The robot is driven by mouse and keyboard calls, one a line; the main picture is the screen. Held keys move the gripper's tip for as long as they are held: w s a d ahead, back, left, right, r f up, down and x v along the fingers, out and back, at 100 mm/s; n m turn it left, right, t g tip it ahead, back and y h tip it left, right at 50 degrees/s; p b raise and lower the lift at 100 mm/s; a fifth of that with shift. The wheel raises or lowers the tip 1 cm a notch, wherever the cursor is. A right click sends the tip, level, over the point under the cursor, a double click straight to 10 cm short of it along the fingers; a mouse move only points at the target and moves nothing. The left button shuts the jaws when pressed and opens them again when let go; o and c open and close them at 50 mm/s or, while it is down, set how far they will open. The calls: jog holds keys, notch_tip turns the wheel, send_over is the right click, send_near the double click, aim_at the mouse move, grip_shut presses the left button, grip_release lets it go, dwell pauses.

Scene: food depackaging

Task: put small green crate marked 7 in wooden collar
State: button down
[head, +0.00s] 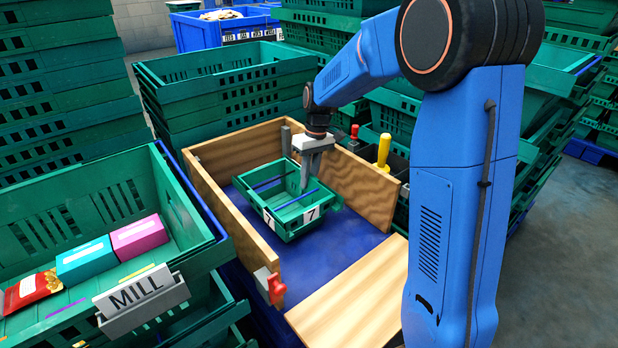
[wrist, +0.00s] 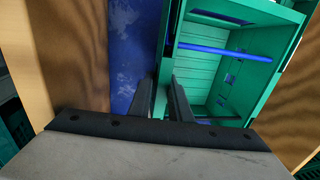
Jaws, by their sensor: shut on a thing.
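The small green crate (head: 287,218) with white labels marked 7 is inside the wooden collar (head: 229,219), over its blue floor (head: 338,240). I cannot tell whether it touches the floor. It looks empty, with blue bars across its top. My gripper (head: 305,182) is shut on a wall of the crate. In the wrist view my gripper (wrist: 178,100) has one finger on each side of the wall of the green crate (wrist: 215,78). The blue floor (wrist: 133,50) shows left of the crate, between it and the wooden collar (wrist: 75,55).
Stacked green crates (head: 220,85) stand behind the collar. A red clamp (head: 276,288) sits at the collar's front left corner. A yellow-handled tool (head: 383,150) stands behind its right wall.

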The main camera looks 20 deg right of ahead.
jog(key=c, duration=1.6)
grip_release()
jog(key=shift+c, duration=0.2)
notch_tip(320, 180, up, 12)
jog(key=d, duration=0.2)
jog(key=s+d+r+m+t, duration=0.1)
jog(key=s+r, duration=0.1)
jog(key=s, duration=0.8)
jog(key=s+d+r+m+t, duration=0.1)
jog(key=s+d+r+t, duration=0.1)
jog(key=s, duration=0.7)
jog(key=s+d+f+m+t, duration=0.1)
jog(key=s+f, duration=0.2)
jog(key=s, duration=0.5)
jog(key=s+d+f+m+t+h, duration=0.1)
jog(key=s+f, duration=0.2)
jog(key=s, duration=0.6)
jog(key=shift+f+m+h, duration=0.3)
